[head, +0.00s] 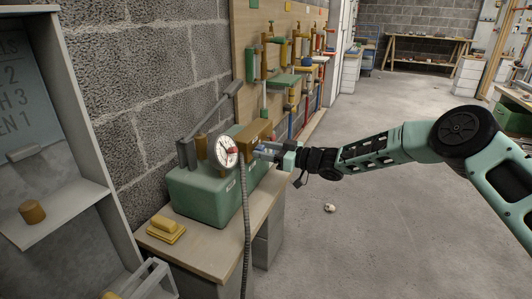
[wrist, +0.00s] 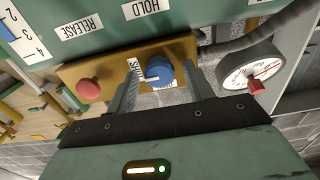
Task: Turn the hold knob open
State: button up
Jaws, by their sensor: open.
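The blue hold knob (wrist: 160,68) sits on a brass block (wrist: 110,68) in the wrist view, with a white pointer mark on its face. A SHUT label (wrist: 136,70) is at its left, and the mark points toward that side. A HOLD plate (wrist: 147,8) is on the green housing (wrist: 200,15). My gripper (wrist: 160,80) is open, one finger on each side of the knob; I cannot tell whether they touch it. In the head view my gripper (head: 272,153) reaches the brass block (head: 250,134) from the right.
A red knob (wrist: 89,90) beside a RELEASE plate (wrist: 78,27) is left of the blue knob. A dial gauge (wrist: 250,68) with a red knob is close on the right. The green pump box (head: 203,190) stands on a bench (head: 215,248). A grey hose (head: 246,235) hangs in front.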

jog(key=c, duration=1)
jog(key=shift+n, duration=0.3)
jog(key=shift+s+f+n+b, duration=0.15)
jog(key=shift+n+b, duration=2.55)
jog(key=shift+n, duration=1.6)
jog(key=shift+f+n+b, duration=0.15)
jog(key=shift+n+b, duration=2.5)
jog(key=shift+n, duration=1.65)
